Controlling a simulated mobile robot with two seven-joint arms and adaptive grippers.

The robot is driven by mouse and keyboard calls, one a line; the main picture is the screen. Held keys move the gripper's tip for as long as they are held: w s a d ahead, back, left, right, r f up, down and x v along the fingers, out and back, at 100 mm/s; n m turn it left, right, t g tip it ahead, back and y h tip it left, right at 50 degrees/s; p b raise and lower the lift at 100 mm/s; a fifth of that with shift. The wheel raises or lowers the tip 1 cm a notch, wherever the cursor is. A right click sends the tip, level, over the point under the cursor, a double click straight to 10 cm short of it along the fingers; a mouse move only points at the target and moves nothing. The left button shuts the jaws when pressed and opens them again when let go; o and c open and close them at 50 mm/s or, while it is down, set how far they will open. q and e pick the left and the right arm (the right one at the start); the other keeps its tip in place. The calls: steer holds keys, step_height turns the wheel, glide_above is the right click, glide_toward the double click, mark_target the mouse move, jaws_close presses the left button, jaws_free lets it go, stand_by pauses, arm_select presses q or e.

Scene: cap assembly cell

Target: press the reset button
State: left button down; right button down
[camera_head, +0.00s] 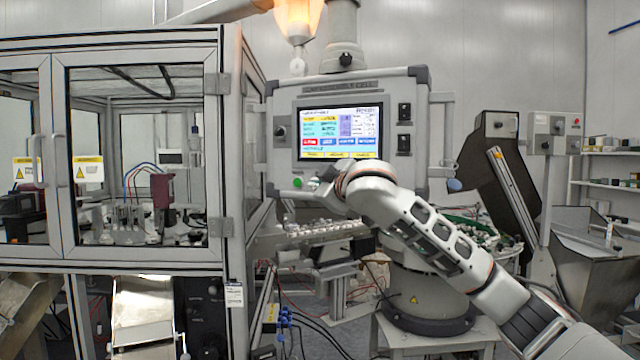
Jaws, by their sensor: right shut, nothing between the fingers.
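The control panel (287,110) stands in the middle with a lit screen (338,131). A green button (297,183) shows below the screen at its lower left. No label is readable, so I cannot tell whether this is the reset button. My right arm comes in from the lower right. Its wrist covers the lower middle of the panel. My right gripper (309,191) is shut and empty, close to the green button. I cannot tell whether it touches the panel. Any buttons behind the wrist are hidden. My left gripper is not in view.
A glazed machine enclosure (228,180) fills the left side, close to the panel. A dark hopper (490,160) and a grey post box (554,133) stand to the right.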

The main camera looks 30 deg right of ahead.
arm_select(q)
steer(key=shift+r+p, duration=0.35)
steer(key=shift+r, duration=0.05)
arm_select(e)
steer(key=s+a, duration=0.3)
steer(key=a, duration=0.1)
steer(key=shift+s+a, duration=0.35)
steer(key=shift+a, duration=0.05)
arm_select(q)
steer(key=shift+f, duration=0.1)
arm_select(e)
steer(key=shift+f, duration=0.1)
stand_by(0.3)
